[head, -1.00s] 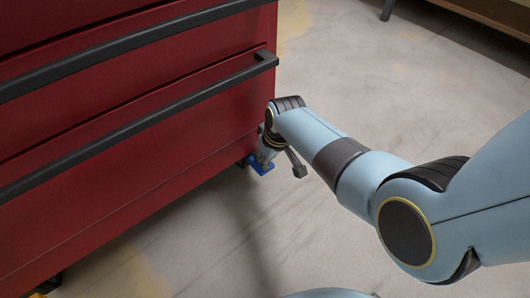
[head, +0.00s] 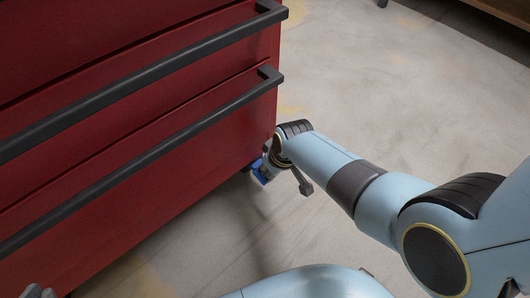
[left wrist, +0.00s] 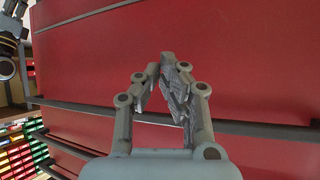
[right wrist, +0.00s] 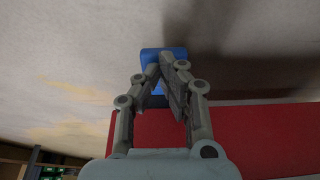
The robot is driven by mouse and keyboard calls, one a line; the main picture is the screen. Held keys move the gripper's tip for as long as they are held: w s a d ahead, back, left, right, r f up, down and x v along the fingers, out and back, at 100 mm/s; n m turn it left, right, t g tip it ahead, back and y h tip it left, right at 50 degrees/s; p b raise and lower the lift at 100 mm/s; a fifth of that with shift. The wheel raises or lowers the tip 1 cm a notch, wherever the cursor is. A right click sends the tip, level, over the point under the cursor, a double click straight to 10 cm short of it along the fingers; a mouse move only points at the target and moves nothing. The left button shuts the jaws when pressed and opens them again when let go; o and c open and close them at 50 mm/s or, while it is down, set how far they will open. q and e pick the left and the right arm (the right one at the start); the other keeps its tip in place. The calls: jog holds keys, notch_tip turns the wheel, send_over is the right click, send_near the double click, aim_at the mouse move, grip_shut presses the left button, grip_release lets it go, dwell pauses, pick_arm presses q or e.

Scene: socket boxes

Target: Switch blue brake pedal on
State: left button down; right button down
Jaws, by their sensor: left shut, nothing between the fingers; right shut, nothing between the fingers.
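The blue brake pedal (head: 261,175) is low at the near corner of the red tool cabinet (head: 130,150), close to the floor. In the head view my right wrist partly hides it. In the right wrist view the blue pedal (right wrist: 152,53) lies straight beyond the fingertips of my right gripper (right wrist: 168,62), which is shut and empty. The tips overlap the pedal; I cannot tell if they touch it. My left gripper (left wrist: 168,65) is shut and empty in front of the red drawer fronts. Its tips also show at the head view's lower left.
Black bar handles (head: 140,157) stick out from the cabinet's drawers. Open concrete floor (head: 370,100) lies right of the cabinet. Racks of colored bins (left wrist: 18,150) stand at the lower left of the left wrist view.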

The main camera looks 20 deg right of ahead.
jog(key=shift+s+f+t, duration=0.2)
jog(key=shift+f+t, duration=0.1)
jog(key=shift+d+f+t, duration=0.1)
jog(key=shift+f+t, duration=0.2)
jog(key=shift+f, duration=0.3)
pick_arm(q)
jog(key=shift+s+f, duration=0.4)
jog(key=shift+f, duration=0.15)
jog(key=shift+r, duration=0.1)
pick_arm(e)
jog(key=shift+r, duration=0.1)
jog(key=shift+r+p, duration=0.55)
jog(key=shift+r, duration=0.1)
pick_arm(q)
jog(key=shift+w+r, duration=0.3)
jog(key=shift+r, duration=0.6)
pick_arm(e)
jog(key=shift+r, duration=0.1)
